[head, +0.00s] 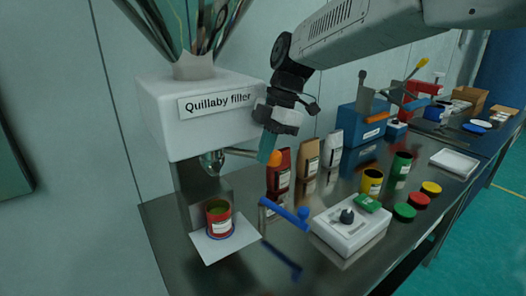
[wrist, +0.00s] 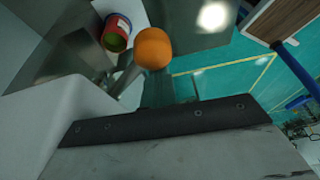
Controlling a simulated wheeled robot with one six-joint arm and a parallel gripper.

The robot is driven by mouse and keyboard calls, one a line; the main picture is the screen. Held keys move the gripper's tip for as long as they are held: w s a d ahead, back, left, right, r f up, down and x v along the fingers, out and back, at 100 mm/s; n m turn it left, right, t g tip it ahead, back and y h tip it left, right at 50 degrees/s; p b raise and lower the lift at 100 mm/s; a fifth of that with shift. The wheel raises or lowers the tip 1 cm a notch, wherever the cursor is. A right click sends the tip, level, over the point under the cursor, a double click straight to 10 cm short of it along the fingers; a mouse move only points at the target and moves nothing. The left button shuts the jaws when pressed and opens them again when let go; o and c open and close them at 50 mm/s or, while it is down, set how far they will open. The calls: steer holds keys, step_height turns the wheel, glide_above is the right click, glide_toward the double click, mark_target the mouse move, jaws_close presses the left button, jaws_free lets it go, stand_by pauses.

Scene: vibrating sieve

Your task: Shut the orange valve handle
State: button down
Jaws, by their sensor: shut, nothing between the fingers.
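The orange valve handle is a round orange knob (head: 275,158) on a metal rod (head: 240,153). The rod sticks out sideways, about level, from the metal outlet (head: 212,162) under the white Quillaby filler (head: 205,118). The knob also shows at the top middle of the wrist view (wrist: 153,48), with its rod running down-left. My gripper (head: 266,150) is shut and empty. Its teal fingertips point down and partly cover the knob's left side in the head view; I cannot tell whether they touch it. A red can with a green inside (head: 218,215) stands below the outlet.
The can stands on a white sheet (head: 225,240). Bags (head: 307,158), colored cans and lids stand to the right. The wall is close behind.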

steer(key=v, duration=0.6)
steer(key=shift+w+d+r, duration=0.2)
steer(key=shift+r, duration=0.65)
steer(key=shift+s+d, duration=0.1)
steer(key=shift+d, duration=0.05)
steer(key=s+d+m+t, duration=0.1)
steer(key=s+d+m, duration=0.6)
steer(key=d, duration=0.2)
steer(key=s+d+f+m+t+h, duration=0.1)
steer(key=s+d+f+m, duration=0.4)
steer(key=s+d+m, duration=0.3)
steer(key=s+d+f+m+t+h, duration=0.1)
steer(key=s+d+f+m, duration=0.4)
steer(key=s, duration=0.8)
steer(key=d+m+h, duration=0.1)
steer(key=d+m, duration=0.2)
steer(key=m, duration=0.1)
steer(key=shift+d+f+m+t, duration=0.3)
steer(key=shift+d+f+m, duration=0.05)
steer(key=shift+d+m, duration=0.05)
steer(key=shift+s, duration=0.1)
